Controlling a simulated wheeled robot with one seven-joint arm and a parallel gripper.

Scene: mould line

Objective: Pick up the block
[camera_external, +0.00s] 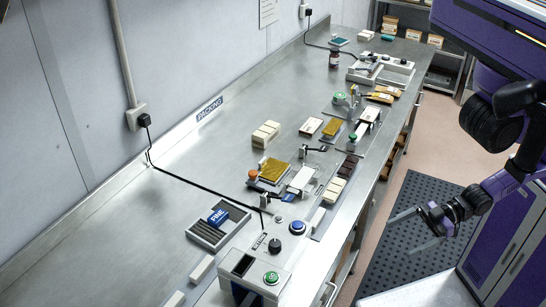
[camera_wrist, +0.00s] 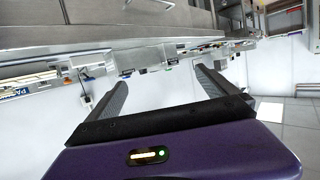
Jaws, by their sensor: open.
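Several block-like things lie on the steel bench, and I cannot tell which one is the block. A cream block (camera_external: 266,134) with visible divisions stands at the bench's middle, towards the wall. A blue block marked FINE (camera_external: 218,217) lies on a grey slotted tray (camera_external: 205,236) in the lower left. A small pale block (camera_external: 202,268) lies nearer the camera. My gripper (camera_external: 402,232) is open and empty, off the bench's right side above the dark floor mat. In the wrist view my two fingers (camera_wrist: 160,76) are spread with nothing between them.
The steel bench (camera_external: 110,250) runs along the wall, with a control box (camera_external: 262,262) in front. Trays, fixtures and brown pieces crowd its right side. A black cable (camera_external: 200,187) crosses the bench. The bench's left part is largely clear. A dark mat (camera_external: 405,200) covers the floor.

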